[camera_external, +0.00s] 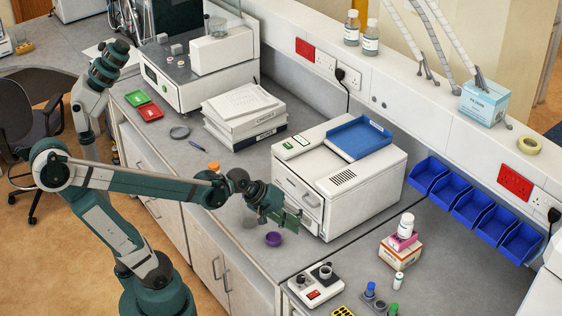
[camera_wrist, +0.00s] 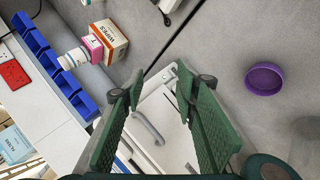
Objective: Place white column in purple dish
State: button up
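The purple dish (camera_external: 273,239) is a small round dish on the grey bench, in front of the white machine. It also shows at the right of the wrist view (camera_wrist: 264,78) and looks empty there. A small white cylinder (camera_external: 398,280) stands upright on the bench at the lower right. A larger white bottle (camera_external: 406,225) stands on a pink box; it shows at the wrist view's left (camera_wrist: 72,58). I cannot tell which is the white column. My gripper (camera_external: 293,217) is open and empty, above the bench near the machine. In the wrist view its fingers (camera_wrist: 154,86) are spread apart.
The white machine (camera_external: 323,190) with a blue tray (camera_external: 359,138) stands close to my gripper. A carton (camera_external: 401,252) lies under the pink box (camera_external: 402,241). A small device (camera_external: 315,284) and capped vials (camera_external: 370,290) are near the front. Several blue bins (camera_external: 474,209) line the wall.

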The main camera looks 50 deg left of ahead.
jog(key=s+a+m+y, duration=0.4)
jog(key=s+a+m, duration=0.3)
jog(key=s+a, duration=0.4)
jog(key=a, duration=0.2)
jog(key=shift+s+a+r+m, duration=0.25)
jog(key=shift+a+r+m, duration=0.05)
jog(key=shift+r+m, duration=0.1)
jog(key=shift+o, duration=0.7)
jog(key=shift+r, duration=2.6)
jog(key=w+d+r+m+g+h+p, duration=0.1)
jog(key=w+d+r+m+h+p, duration=0.15)
jog(key=w+d, duration=0.5)
jog(key=w+d+r+m+g+h+p, duration=0.1)
jog(key=w+d+r+m, duration=0.1)
jog(key=w+d+m, duration=0.4)
jog(key=w+d+f+m+g+h+p, duration=0.1)
jog(key=w+d, duration=0.4)
jog(key=d, duration=0.3)
jog(key=w+d+m+g+h+p, duration=0.1)
jog(key=w+d+m+h, duration=0.1)
jog(key=w+d, duration=0.5)
jog(key=w+d+f+m+g+h+p, duration=0.1)
jog(key=w+d+f+m, duration=0.1)
jog(key=d, duration=0.5)
jog(key=w+d+f+m+g+h, duration=0.1)
jog(key=d+f+m, duration=0.1)
jog(key=d, duration=0.5)
notch_tip(320, 180, down, 11)
jog(key=shift+w+d, duration=0.25)
jog(key=shift+d, duration=0.05)
